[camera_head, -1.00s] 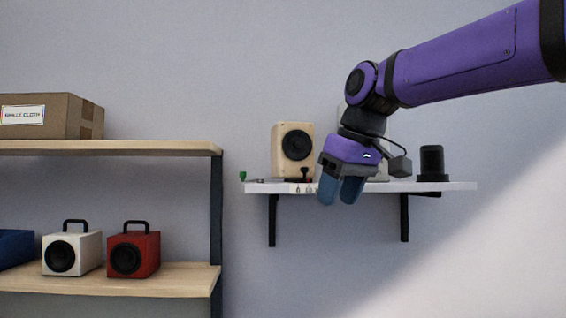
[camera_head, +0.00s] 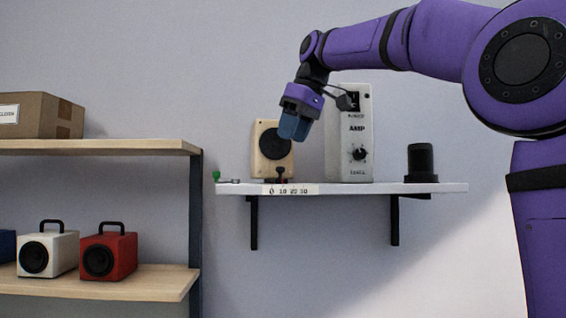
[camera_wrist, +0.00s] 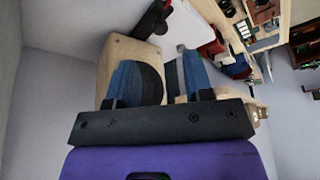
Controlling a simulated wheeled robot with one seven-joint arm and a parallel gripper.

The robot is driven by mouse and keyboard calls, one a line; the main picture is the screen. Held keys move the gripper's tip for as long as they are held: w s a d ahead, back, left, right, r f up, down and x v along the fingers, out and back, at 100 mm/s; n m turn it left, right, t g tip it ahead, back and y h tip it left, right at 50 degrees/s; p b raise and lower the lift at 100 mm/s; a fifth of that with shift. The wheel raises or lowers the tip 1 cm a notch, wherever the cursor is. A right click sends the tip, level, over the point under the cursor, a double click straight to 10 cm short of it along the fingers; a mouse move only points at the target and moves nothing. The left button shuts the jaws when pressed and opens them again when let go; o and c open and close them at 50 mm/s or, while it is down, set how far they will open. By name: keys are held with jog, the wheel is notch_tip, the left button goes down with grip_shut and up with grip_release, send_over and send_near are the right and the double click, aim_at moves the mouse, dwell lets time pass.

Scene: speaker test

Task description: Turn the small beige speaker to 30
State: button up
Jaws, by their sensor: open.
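The small beige speaker (camera_head: 268,150) stands upright on the white wall shelf (camera_head: 425,188), its dark round cone facing front. A small dark knobbed piece (camera_head: 281,175) sits at its front foot. A white strip with numbers (camera_head: 290,190) runs along the shelf edge below it; the digits are small and hard to read. My gripper (camera_head: 294,128) is open, its blue fingers pointing down in front of the speaker's upper right and hiding part of it. In the wrist view, the speaker (camera_wrist: 118,49) lies just beyond the open fingers (camera_wrist: 160,78); I cannot tell whether they touch it.
A white amp (camera_head: 357,140) with a black knob stands right of the speaker, close to my gripper. A black cylinder (camera_head: 420,163) stands further right. A small green item (camera_head: 216,175) is at the shelf's left end. The left rack holds white (camera_head: 48,252) and red (camera_head: 109,254) speakers.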

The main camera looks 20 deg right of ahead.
aim_at(283, 162)
jog(key=x, duration=0.7)
jog(key=shift+a+f, duration=0.1)
grip_shut()
